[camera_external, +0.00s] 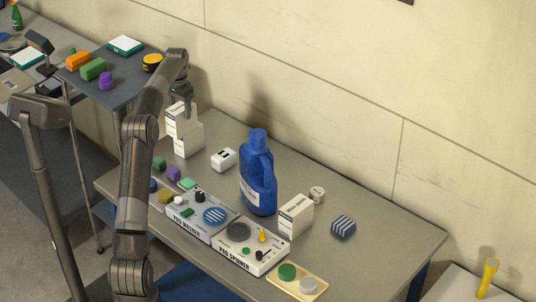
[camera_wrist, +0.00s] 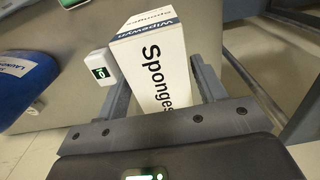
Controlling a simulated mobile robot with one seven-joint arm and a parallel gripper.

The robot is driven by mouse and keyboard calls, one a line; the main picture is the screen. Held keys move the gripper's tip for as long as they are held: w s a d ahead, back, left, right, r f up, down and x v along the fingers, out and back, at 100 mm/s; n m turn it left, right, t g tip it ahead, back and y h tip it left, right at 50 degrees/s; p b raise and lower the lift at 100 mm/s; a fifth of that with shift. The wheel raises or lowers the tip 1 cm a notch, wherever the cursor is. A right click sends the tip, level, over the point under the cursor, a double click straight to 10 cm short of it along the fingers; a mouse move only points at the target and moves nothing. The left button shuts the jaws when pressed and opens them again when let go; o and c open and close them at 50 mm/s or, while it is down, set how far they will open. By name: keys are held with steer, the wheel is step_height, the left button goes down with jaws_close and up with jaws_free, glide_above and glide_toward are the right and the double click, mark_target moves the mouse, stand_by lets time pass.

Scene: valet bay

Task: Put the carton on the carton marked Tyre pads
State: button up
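A white carton (camera_wrist: 160,72) lettered Sponges and Wipewyn sits between the fingers of my gripper (camera_wrist: 163,85) in the wrist view. The fingers lie close along its two sides and look shut on it. In the external view my gripper (camera_external: 186,108) is at the upper white carton (camera_external: 173,122) at the table's back left. A second white carton (camera_external: 188,143) stands just below and in front of it. I cannot tell whether the two touch. Another white carton (camera_external: 295,217) stands right of the blue jug. I cannot read Tyre pads on any carton.
The blue jug (camera_external: 258,180) stands mid-table, with a small white box (camera_external: 223,159) left of it. The pad washer (camera_external: 190,222) and pad spinner (camera_external: 232,252) line the front edge. A striped block (camera_external: 343,227) lies at right.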

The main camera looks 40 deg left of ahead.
steer(key=shift+o, duration=1.1)
steer(key=shift+r, duration=0.1)
step_height(320, 180, up, 8)
steer(key=shift+f, duration=0.25)
